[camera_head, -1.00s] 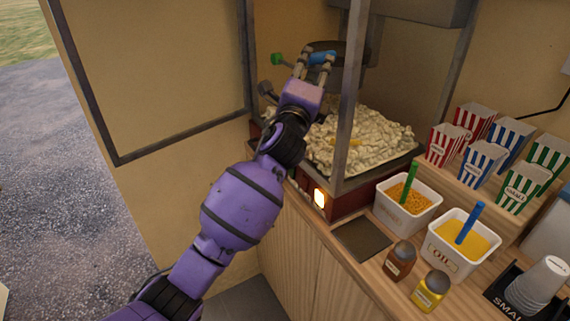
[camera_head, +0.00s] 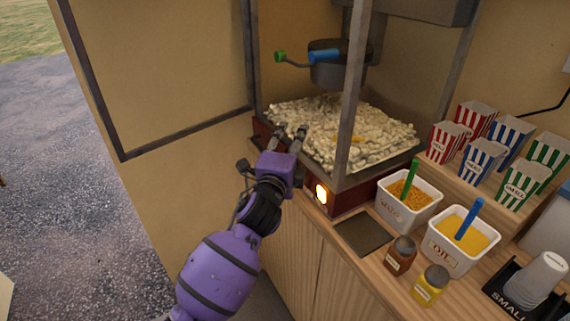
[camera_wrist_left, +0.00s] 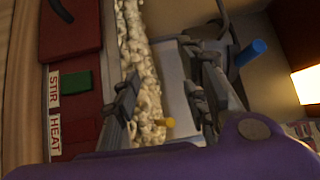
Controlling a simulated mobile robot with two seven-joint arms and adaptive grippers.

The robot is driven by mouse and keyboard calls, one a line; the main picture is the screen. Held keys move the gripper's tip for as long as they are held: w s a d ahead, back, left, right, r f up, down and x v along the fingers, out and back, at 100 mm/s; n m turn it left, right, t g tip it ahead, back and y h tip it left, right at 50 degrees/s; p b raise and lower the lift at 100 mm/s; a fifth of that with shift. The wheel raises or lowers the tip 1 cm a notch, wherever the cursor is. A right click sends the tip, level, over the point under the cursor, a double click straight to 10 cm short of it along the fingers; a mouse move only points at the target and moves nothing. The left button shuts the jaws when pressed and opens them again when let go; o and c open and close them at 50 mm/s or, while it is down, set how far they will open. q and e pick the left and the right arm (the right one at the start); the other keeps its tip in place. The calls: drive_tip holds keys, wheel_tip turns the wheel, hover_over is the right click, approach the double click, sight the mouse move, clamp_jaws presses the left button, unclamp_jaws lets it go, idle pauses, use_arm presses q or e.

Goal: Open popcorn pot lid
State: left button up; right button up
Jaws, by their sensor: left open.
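The dark popcorn pot (camera_head: 340,74) hangs inside the popcorn machine, above the heap of popcorn. A blue handle (camera_head: 324,55) is at its top front, and a green-tipped handle (camera_head: 280,57) sticks out to its left. I cannot tell clearly how its lid sits. My left gripper (camera_head: 289,131) is open and empty, below and left of the pot, at the machine's open front by the popcorn's edge. In the left wrist view its fingers are spread apart, and the blue handle (camera_wrist_left: 250,53) shows beyond the right finger. My right gripper is out of view.
A metal post (camera_head: 350,95) stands at the machine's front corner, right of my gripper. The open door (camera_head: 160,75) is at left. Popcorn (camera_head: 375,135) fills the machine floor. Tubs, jars and striped boxes (camera_head: 480,160) stand on the counter at right.

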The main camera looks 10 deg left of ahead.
use_arm(q)
wheel_tip(320, 180, down, 5)
drive_tip(key=s+a+n+g, duration=0.1)
drive_tip(key=s, duration=0.1)
drive_tip(key=shift+s+a+f+n, duration=0.2)
drive_tip(key=shift+a+n, duration=0.1)
